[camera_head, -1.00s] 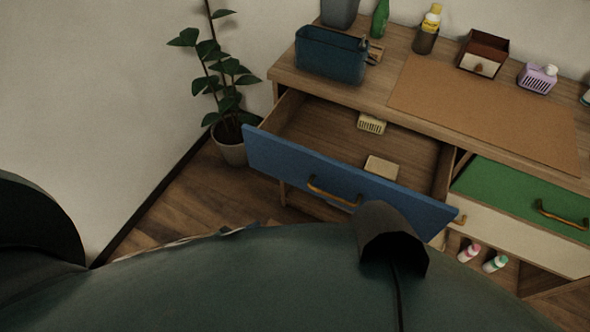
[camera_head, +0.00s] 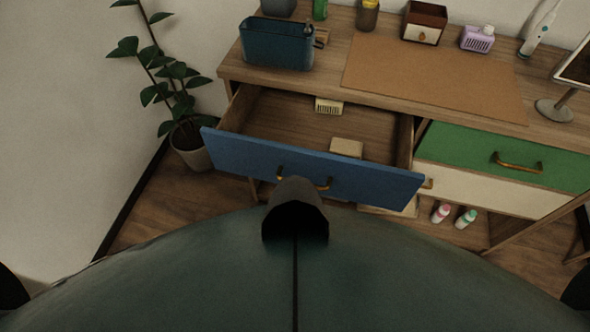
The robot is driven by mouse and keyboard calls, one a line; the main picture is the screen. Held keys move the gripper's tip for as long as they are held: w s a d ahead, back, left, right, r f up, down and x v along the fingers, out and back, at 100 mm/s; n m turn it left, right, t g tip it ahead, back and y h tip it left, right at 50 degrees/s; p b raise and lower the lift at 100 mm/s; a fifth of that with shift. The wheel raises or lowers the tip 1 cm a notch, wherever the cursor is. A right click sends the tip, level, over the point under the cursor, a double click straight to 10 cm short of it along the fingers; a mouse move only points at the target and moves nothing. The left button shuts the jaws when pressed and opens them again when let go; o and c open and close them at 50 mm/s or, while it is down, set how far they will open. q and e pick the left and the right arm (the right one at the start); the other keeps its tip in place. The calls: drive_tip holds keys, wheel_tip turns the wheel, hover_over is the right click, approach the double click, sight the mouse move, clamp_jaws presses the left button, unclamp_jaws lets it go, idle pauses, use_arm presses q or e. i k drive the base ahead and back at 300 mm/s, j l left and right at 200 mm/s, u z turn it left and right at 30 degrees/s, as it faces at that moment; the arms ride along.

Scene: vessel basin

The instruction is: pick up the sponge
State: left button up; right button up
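A plain tan block (camera_head: 346,147), which looks like the sponge, lies in the open blue-fronted drawer (camera_head: 310,169), close behind its front panel. The panel may hide its lower edge. A cream slotted item (camera_head: 329,105) lies at the back of the same drawer, apart from the block. Neither of my grippers is in view, so I cannot tell whether they are open or shut.
On the desk top stand a dark blue bin (camera_head: 277,45), a brown box (camera_head: 424,22), a lilac basket (camera_head: 477,38) and an electric toothbrush (camera_head: 539,28). A green drawer (camera_head: 502,157) is shut at right. A potted plant (camera_head: 190,150) stands left. Two small bottles stand under the desk.

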sight(352, 149)
drive_tip(key=k, duration=1)
